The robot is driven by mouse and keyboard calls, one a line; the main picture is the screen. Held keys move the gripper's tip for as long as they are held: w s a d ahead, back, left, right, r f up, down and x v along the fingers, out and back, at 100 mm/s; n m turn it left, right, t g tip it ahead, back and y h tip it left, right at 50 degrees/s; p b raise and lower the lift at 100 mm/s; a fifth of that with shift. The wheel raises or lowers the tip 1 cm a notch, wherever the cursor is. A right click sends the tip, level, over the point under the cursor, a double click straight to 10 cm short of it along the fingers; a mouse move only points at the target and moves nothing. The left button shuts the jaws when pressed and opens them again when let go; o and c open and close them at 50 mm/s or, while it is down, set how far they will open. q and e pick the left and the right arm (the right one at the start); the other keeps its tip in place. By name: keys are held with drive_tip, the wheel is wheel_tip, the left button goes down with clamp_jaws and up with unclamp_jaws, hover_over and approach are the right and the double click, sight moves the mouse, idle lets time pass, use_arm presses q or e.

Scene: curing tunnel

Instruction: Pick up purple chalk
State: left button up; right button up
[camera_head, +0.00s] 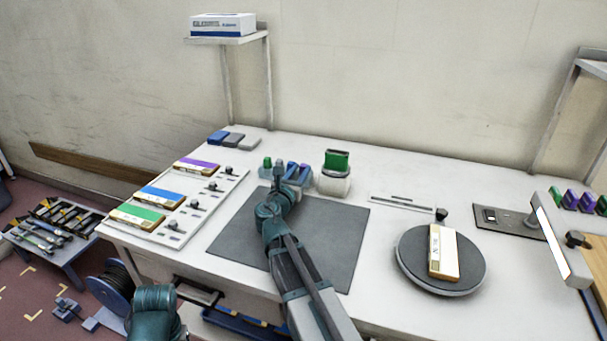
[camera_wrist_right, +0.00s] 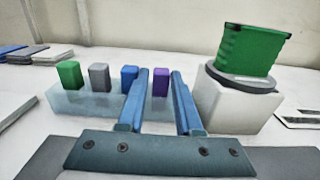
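The purple chalk (camera_wrist_right: 161,82) stands upright in a pale blue holder (camera_wrist_right: 90,104), at the right end of a row with green (camera_wrist_right: 69,74), grey (camera_wrist_right: 99,77) and blue (camera_wrist_right: 129,78) chalks. My right gripper (camera_wrist_right: 160,74) is open. In the right wrist view the purple chalk appears between its two blue fingers, with gaps on both sides. I cannot tell how far the fingertips reach. In the head view my right gripper (camera_head: 297,172) is over the holder (camera_head: 266,173) and hides the purple chalk. My left gripper is not in view; only part of my left arm shows.
A white block with a green top piece (camera_head: 336,161) stands close to the right of the holder. A dark mat (camera_head: 335,235) lies in front. A round turntable (camera_head: 415,276) carries a white-and-tan box. Coloured boxes lie in a tray at left.

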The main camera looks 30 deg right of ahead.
sight(304, 165)
drive_tip(key=shift+w+d, duration=0.15)
drive_tip(key=shift+d, duration=0.05)
drive_tip(key=x, duration=0.5)
drive_tip(key=shift+d, duration=0.1)
clamp_jaws()
